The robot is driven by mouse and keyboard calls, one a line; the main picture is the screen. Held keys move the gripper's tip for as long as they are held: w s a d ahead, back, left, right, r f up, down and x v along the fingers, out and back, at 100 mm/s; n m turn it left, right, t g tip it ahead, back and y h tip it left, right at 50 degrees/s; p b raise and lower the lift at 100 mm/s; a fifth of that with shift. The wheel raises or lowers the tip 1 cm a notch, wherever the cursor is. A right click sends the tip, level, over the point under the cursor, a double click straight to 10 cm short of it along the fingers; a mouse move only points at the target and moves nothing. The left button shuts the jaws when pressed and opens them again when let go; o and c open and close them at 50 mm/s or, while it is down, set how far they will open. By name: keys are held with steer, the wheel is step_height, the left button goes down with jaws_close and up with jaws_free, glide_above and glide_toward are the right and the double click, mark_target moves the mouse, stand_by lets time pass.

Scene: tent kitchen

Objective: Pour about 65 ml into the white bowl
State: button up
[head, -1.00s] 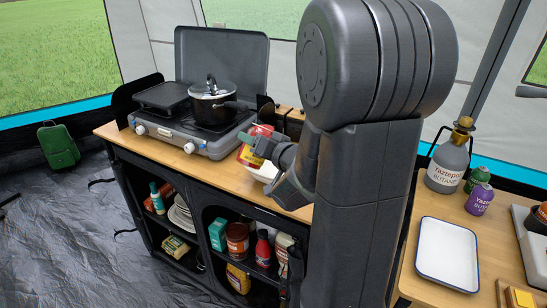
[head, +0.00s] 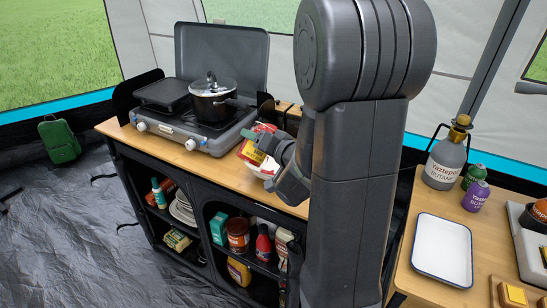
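My gripper (head: 254,139) is above the wooden counter, right of the stove, and seen from behind my arm. A red and yellow package (head: 250,154) is at its fingers, tilted and apparently held between them. Part of the white bowl (head: 264,171) shows just below and right of the package, on the counter. The package, my gripper and my arm cover much of the bowl. I cannot see its inside clearly, nor whether anything is flowing from the package.
A stove (head: 187,133) with a lidded pot (head: 212,103) stands left of my gripper. Shelves below the counter (head: 200,160) hold bottles, jars and plates. On the right table are a white tray (head: 443,250) and a butane bottle (head: 447,160).

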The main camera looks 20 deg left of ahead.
steer(key=shift+w+d+f, duration=0.2)
steer(key=shift+w, duration=0.15)
steer(key=shift+w+d+f+m, duration=0.15)
steer(key=shift+w+m, duration=0.15)
stand_by(0.3)
steer(key=shift+w+f+p, duration=0.1)
steer(key=shift+p, duration=0.2)
steer(key=shift+f+m+g+p, duration=0.5)
steer(key=shift+f+m+p, duration=0.1)
steer(key=shift+f+m, duration=0.1)
stand_by(0.9)
steer(key=shift+b, duration=0.35)
steer(key=shift+w+r+n+t+b, duration=0.15)
steer(key=shift+r+n+t+b, duration=0.25)
steer(key=shift+r+n+b, duration=0.65)
steer(key=shift+n+b, duration=0.25)
steer(key=shift+d+r+t, duration=0.1)
steer(key=shift+r+t, duration=0.15)
steer(key=shift+t, duration=0.05)
